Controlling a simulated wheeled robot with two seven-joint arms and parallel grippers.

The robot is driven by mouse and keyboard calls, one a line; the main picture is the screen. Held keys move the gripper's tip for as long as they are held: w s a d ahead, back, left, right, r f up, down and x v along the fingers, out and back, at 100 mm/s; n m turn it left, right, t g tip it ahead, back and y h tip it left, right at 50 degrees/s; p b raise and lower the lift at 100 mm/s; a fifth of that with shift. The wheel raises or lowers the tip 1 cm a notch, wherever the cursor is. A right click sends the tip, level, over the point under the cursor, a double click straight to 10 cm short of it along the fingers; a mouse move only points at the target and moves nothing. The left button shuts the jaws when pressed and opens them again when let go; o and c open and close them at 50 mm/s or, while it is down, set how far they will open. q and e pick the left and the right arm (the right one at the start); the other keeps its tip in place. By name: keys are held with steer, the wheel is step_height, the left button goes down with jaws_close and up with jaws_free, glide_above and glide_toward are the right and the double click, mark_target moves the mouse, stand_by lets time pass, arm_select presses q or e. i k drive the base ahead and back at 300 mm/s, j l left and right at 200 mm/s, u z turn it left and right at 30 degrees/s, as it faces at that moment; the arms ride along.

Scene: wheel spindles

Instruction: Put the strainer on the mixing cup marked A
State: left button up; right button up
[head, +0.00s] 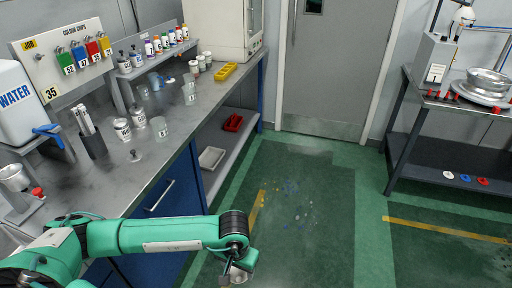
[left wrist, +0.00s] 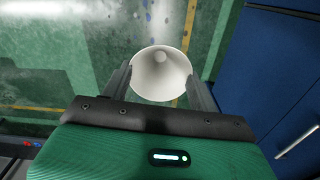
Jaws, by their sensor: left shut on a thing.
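My left gripper (head: 238,272) is at the bottom of the head view, over the floor to the right of the bench. In the left wrist view its two fingers stand on either side of the white cone-shaped strainer (left wrist: 160,72) and are shut on it. I look into the strainer's wide round mouth. Clear cups stand on the bench: one near the front edge (head: 159,128), one farther back (head: 190,94) and one to its left (head: 143,92). They carry small dark marks, too small to read, so I cannot tell which is A. My right gripper is not in view.
The steel bench (head: 120,180) holds tins (head: 122,129), a small knobbed part (head: 134,156), a dark holder of sticks (head: 92,144) and a water tank (head: 22,100). A yellow tray (head: 225,71) lies at the far end.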

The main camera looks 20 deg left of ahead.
mark_target(190, 95)
steer(key=i+j, duration=0.1)
steer(key=i, duration=1.3)
steer(key=i+u, duration=0.1)
steer(key=i, duration=0.55)
steer(key=i+l+u, duration=0.15)
steer(key=i, duration=0.5)
